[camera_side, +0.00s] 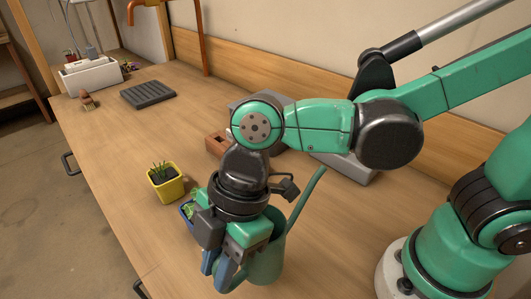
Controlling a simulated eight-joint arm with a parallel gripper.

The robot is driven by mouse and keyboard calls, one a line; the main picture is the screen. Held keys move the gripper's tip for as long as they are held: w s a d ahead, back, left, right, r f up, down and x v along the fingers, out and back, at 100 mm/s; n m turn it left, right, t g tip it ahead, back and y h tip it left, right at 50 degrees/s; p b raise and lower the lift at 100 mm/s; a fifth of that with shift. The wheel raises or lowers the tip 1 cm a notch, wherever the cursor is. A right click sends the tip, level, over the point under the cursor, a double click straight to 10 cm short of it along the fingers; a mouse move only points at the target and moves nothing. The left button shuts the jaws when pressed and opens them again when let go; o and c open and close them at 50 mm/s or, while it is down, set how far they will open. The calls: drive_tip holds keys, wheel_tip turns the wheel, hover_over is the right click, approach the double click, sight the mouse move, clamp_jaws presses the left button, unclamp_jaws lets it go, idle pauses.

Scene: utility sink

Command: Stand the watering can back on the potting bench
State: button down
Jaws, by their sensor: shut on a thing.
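The green watering can (268,262) is at the lower middle of the side view, over the near part of the wooden potting bench (105,150). Its long spout (305,200) points up and to the right, and the body looks roughly upright. My gripper (218,272) points down at the can's left side, with its blue fingers shut on the can, seemingly at its handle. The wrist and fingers hide part of the can. I cannot tell whether its base touches the bench.
A yellow pot with a plant (166,187) stands left of my gripper, and a blue pot (187,211) sits close beside it, partly hidden. Farther back are a dark ridged tray (148,95), a brush (88,101) and a white planter (93,76). The bench's left middle is clear.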

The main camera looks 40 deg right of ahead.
drive_tip(key=shift+f, duration=2.2)
drive_tip(key=shift+f, duration=0.1)
drive_tip(key=c, duration=0.8)
unclamp_jaws()
drive_tip(key=v, duration=1.2)
drive_tip(key=w+d+f+m+t+h, duration=0.1)
drive_tip(key=w+d+m+t, duration=0.1)
drive_tip(key=d+m, duration=0.3)
drive_tip(key=w+d+f+m+t+h, duration=0.1)
drive_tip(key=w+d+m+t+h, duration=0.1)
drive_tip(key=d+m, duration=0.4)
drive_tip(key=w+d+f+m+t+h, duration=0.1)
drive_tip(key=w+d+m+t, duration=0.1)
drive_tip(key=d+m, duration=0.4)
drive_tip(key=shift+w+d+f+m+t+h, duration=0.25)
drive_tip(key=shift+f+m+t+h, duration=0.1)
drive_tip(key=shift+m+t, duration=0.2)
